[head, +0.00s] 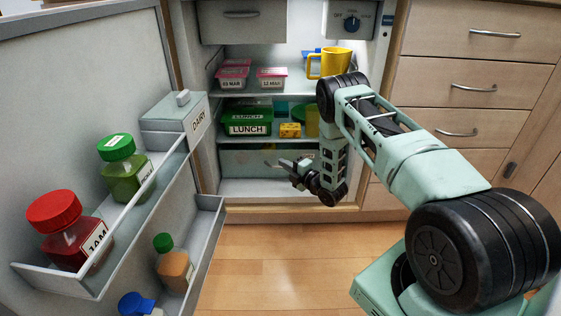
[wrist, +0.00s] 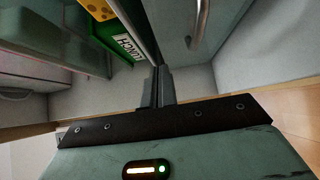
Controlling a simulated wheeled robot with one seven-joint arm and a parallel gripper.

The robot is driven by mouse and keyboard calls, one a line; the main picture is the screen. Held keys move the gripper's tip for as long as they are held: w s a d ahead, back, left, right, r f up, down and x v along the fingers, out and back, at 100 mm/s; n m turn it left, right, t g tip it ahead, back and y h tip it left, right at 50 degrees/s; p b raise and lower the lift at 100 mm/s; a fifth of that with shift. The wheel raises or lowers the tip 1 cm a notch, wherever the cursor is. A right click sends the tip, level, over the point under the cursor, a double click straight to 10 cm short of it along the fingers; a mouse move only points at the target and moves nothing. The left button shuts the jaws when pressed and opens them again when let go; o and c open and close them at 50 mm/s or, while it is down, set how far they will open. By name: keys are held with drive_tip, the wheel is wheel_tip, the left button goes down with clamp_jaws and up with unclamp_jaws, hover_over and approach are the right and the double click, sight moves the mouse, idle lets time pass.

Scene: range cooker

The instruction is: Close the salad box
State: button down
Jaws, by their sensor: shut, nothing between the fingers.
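The salad box looks to be the translucent greenish drawer (head: 240,163) at the bottom of the open fridge, under the shelf with the green lunch box. In the wrist view its front panel (wrist: 172,18) shows at the top with a metal bar handle (wrist: 198,25). How far it stands out is hard to judge. My gripper (head: 284,164) is in front of the drawer's right part, hiding some of it. In the wrist view my gripper (wrist: 160,70) has its fingers together and empty, near the panel; I cannot tell whether they touch it.
The green lunch box (head: 247,119) and a yellow block (head: 290,130) sit on the shelf above. A yellow mug (head: 330,63) and pink-lidded tubs (head: 233,76) are higher. The open fridge door (head: 85,100) with jars bounds the left; kitchen drawers (head: 465,80) stand right. Floor (head: 280,260) is clear.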

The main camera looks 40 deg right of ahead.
sight(284, 151)
drive_tip(key=w+b, duration=0.1)
drive_tip(key=w, duration=0.1)
drive_tip(key=w+d+b, duration=0.1)
drive_tip(key=w, duration=0.1)
drive_tip(key=shift+w+d+f+b, duration=0.15)
drive_tip(key=shift+w+b, duration=0.15)
drive_tip(key=shift+w, duration=0.1)
drive_tip(key=shift+w+d, duration=0.2)
drive_tip(key=shift+w, duration=0.15)
drive_tip(key=w+d+b, duration=0.1)
drive_tip(key=w, duration=0.1)
drive_tip(key=w+d+b, duration=0.1)
drive_tip(key=shift+w+d+b, duration=0.3)
drive_tip(key=shift+w+b, duration=0.05)
drive_tip(key=shift+w, duration=0.05)
drive_tip(key=shift+w+d+r, duration=0.15)
drive_tip(key=shift+r, duration=0.2)
